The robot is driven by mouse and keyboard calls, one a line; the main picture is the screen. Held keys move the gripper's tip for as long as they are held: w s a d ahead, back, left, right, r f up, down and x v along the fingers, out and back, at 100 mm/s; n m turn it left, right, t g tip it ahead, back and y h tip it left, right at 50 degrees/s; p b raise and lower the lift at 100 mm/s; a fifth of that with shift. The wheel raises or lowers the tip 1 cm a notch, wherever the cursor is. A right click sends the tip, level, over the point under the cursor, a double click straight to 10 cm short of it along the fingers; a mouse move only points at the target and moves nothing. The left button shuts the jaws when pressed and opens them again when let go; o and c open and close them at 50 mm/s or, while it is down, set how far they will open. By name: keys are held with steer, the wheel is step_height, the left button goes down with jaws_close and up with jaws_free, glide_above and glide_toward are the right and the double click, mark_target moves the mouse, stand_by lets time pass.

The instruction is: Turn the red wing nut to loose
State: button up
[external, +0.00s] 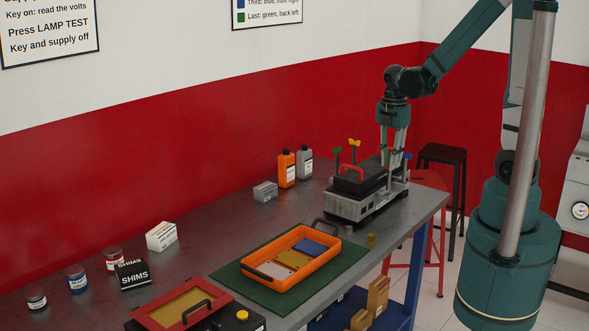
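The engine trainer (350,207) is a grey block with a black top cover, standing at the far right end of the workbench.
An orange tray (283,285) with coloured plates sits on a green mat (339,259) in front of the trainer. Orange (287,169) and grey (304,162) bottles stand behind left. Red (430,230) and black (442,154) stools stand beyond the workbench (215,235).

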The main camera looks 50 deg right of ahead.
steer(key=shift+r, duration=0.1)
step_height(320, 180, up, 12)
stand_by(1.1)
steer(key=shift+a, duration=0.15)
stand_by(0.4)
steer(key=s+a+m+t+b, duration=0.5)
steer(key=s+a+m+t, duration=0.1)
steer(key=m, duration=1.1)
steer(key=shift+a+r+t, duration=0.25)
steer(key=shift+a+t, duration=0.35)
steer(key=shift+a, duration=0.45)
steer(key=shift+r, duration=0.1)
stand_by(1.0)
